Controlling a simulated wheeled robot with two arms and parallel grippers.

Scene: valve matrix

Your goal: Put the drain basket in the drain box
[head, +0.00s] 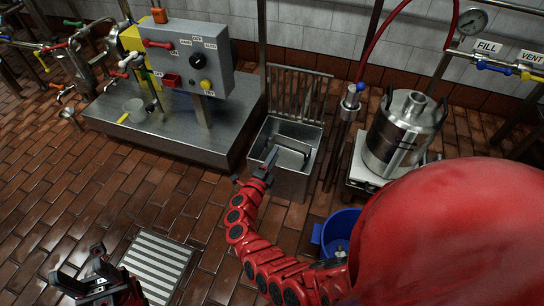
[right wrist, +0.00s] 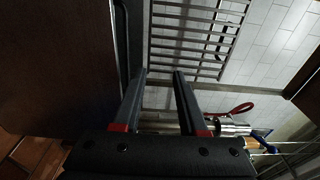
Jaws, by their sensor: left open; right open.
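The open-topped steel box (head: 290,184), which looks like the drain box, stands on the floor at the centre of the head view. A flat metal piece shows inside it, partly hidden. No drain basket can be clearly made out; I cannot tell whether that piece belongs to one. My right gripper (head: 271,158) is over the box's front left part, pointing toward its opening. In the right wrist view its fingers (right wrist: 162,73) are apart with nothing between them. My left gripper (head: 97,280) is open and empty at the lower left, far from the box.
An upright barred rack (head: 297,88) stands behind the box and also shows in the right wrist view (right wrist: 195,42). A steel bench (head: 190,146) with a control panel is to the left, a steel pot (head: 402,140) to the right. A blue bucket (head: 342,228) and a floor grate (head: 158,265) are nearer.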

